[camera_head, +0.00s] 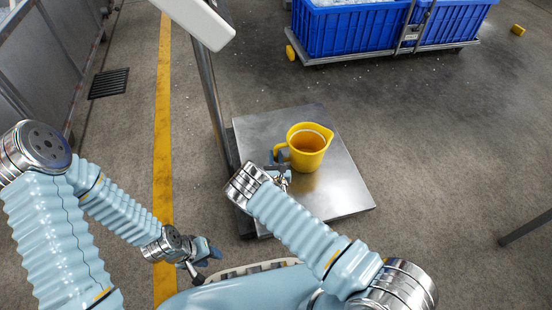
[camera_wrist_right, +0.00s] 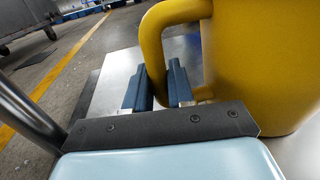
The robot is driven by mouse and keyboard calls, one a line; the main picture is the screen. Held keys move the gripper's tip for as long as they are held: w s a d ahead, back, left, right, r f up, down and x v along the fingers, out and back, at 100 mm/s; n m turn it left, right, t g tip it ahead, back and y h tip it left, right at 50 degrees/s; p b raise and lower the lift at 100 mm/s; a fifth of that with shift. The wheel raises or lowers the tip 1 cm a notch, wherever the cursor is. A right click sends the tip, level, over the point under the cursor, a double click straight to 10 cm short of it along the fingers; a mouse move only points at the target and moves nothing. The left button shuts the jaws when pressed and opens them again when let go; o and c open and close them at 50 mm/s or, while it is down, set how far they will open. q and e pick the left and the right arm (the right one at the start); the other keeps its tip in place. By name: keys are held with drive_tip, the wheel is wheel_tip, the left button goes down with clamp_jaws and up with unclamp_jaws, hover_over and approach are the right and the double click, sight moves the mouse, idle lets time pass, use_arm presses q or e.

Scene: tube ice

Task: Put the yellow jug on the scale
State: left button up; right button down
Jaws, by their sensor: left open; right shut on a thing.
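The yellow jug (camera_head: 309,150) is upright over the metal plate of the scale (camera_head: 340,186). I cannot tell whether its base touches the plate. Its handle is on the left side in the head view. My right gripper (camera_head: 279,168) is shut on the jug's handle. In the right wrist view the blue fingers (camera_wrist_right: 160,88) are around the lower part of the handle, with the yellow jug (camera_wrist_right: 265,60) filling the right side. My left gripper (camera_head: 207,252) is open and empty, low at the left, away from the scale.
The scale's post (camera_head: 210,95) rises along the plate's left edge, with a white display head (camera_head: 200,20) on top. A blue crate (camera_head: 350,30) on a wheeled cart stands beyond the scale. A yellow line (camera_head: 162,130) runs along the floor at left. Floor to the right is mostly clear.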

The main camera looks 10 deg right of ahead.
drive_tip(key=shift+r, duration=0.15)
drive_tip(key=c, duration=1)
unclamp_jaws()
drive_tip(key=shift+o, duration=0.2)
drive_tip(key=s, duration=0.4)
drive_tip(key=s+a+p, duration=0.1)
drive_tip(key=s, duration=0.3)
drive_tip(key=s+a+p, duration=0.1)
drive_tip(key=s, duration=0.2)
drive_tip(key=shift+s, duration=0.4)
